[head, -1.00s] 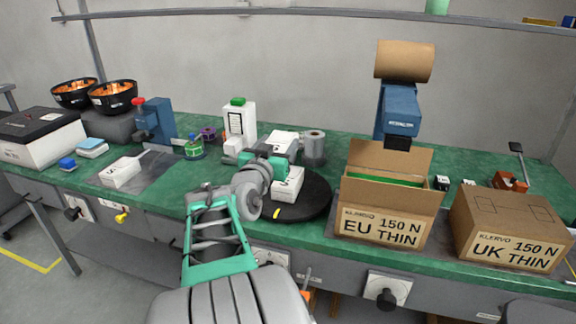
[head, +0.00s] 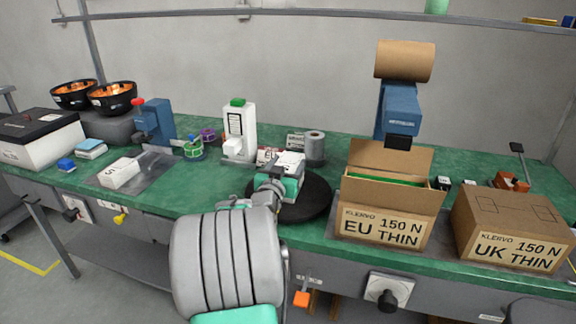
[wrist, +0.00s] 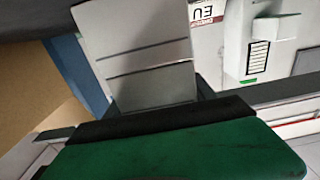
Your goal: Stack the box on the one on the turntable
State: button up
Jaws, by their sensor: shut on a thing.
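My gripper (head: 289,184) is over the black turntable (head: 316,200), shut on a white box (head: 291,160) with dark print on its top. The box shows just beyond the gripper in the head view. The box on the turntable is mostly or wholly hidden behind my gripper and arm, so I cannot tell whether the two touch. In the wrist view a pale grey block (wrist: 140,50) with two dark lines fills the upper middle; I cannot tell for sure what it is.
A white bottle (head: 239,130) with a green cap stands left behind the turntable, a grey roll (head: 314,147) behind it. The open EU carton (head: 383,225) is close on the right, the UK carton (head: 508,230) further right. Another white box (head: 119,173) lies on a grey mat at left.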

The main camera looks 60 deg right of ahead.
jog(key=o, duration=1.5)
jog(key=shift+r+p, duration=0.2)
jog(key=shift+p, duration=0.15)
jog(key=a, duration=0.4)
jog(key=s+a, duration=0.1)
jog(key=a, duration=0.3)
jog(key=s+a+b, duration=0.1)
jog(key=a, duration=0.3)
jog(key=shift+f, duration=0.1)
jog(key=w+a+f+n+t+y, duration=0.2)
jog(key=w+a+f+n+y, duration=0.35)
jog(key=a, duration=0.65)
jog(key=w+a+f+n+t+y, duration=0.1)
jog(key=w+a+f+n+y, duration=0.1)
jog(key=w+a+f+y, duration=0.75)
jog(key=s+a+n+g+y, duration=0.1)
jog(key=s+a+n, duration=0.1)
jog(key=a, duration=0.5)
jog(key=s+a+n+g+y, duration=0.1)
jog(key=s+a+n, duration=0.2)
jog(key=a, duration=0.5)
jog(key=s+a+n+g, duration=0.1)
jog(key=s+a+n, duration=0.2)
jog(key=a, duration=0.5)
jog(key=shift+r+n+y, duration=0.2)
jog(key=shift+n+y, duration=0.15)
jog(key=shift+y, duration=0.05)
